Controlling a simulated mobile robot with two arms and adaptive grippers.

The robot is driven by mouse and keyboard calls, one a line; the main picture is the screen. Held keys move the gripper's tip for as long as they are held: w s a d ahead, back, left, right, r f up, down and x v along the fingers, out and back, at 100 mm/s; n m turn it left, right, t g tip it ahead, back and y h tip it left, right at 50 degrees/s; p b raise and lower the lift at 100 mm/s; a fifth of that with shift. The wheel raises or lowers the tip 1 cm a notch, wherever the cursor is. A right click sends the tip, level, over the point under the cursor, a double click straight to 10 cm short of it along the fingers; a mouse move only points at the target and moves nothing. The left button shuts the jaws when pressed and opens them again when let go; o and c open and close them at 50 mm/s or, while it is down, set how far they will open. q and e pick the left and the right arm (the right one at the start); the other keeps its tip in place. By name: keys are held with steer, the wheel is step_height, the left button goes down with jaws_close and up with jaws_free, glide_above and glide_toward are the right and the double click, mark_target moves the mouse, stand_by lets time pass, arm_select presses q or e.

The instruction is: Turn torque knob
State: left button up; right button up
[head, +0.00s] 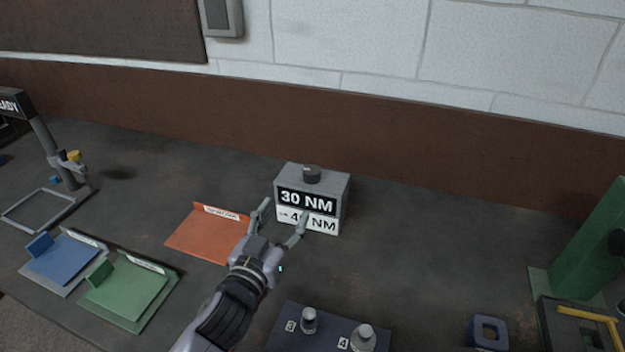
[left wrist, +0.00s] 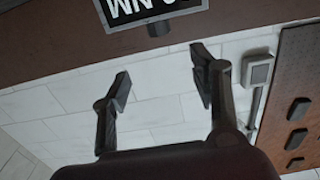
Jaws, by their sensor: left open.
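The torque knob (head: 312,173) is a small dark cylinder standing on top of a grey box (head: 341,197) at the back of the bench. The box's front reads 30 NM in white on black, with a white label below it that my finger partly covers. My left gripper (head: 284,211) is open and empty, in front of the box and below the knob in the picture. In the left wrist view, the open fingers (left wrist: 161,70) show with the knob (left wrist: 159,28) beyond them, upside down and apart from them. My right gripper is not in view.
An orange tray (head: 197,238) lies left of my gripper, with blue (head: 62,262) and green (head: 128,292) trays farther left. A dark socket block (head: 290,340) stands in front. A green fixture (head: 590,250) is at the right. Bench right of the box is clear.

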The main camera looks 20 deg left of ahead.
mark_target(309, 175)
arm_select(q)
steer(key=w+p, duration=0.1)
steer(key=w, duration=0.4)
steer(key=w+p, duration=0.1)
steer(key=w, duration=0.5)
steer(key=w+p, duration=0.1)
steer(key=w, duration=0.5)
steer(key=shift+w+d+f+p, duration=0.2)
steer(key=shift+d+f+p, duration=0.1)
steer(key=shift+p, duration=0.1)
steer(key=shift+r, duration=0.1)
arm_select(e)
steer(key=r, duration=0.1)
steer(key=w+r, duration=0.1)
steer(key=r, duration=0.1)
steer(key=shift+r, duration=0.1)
arm_select(q)
steer(key=shift+c, duration=0.3)
steer(key=c, duration=1.1)
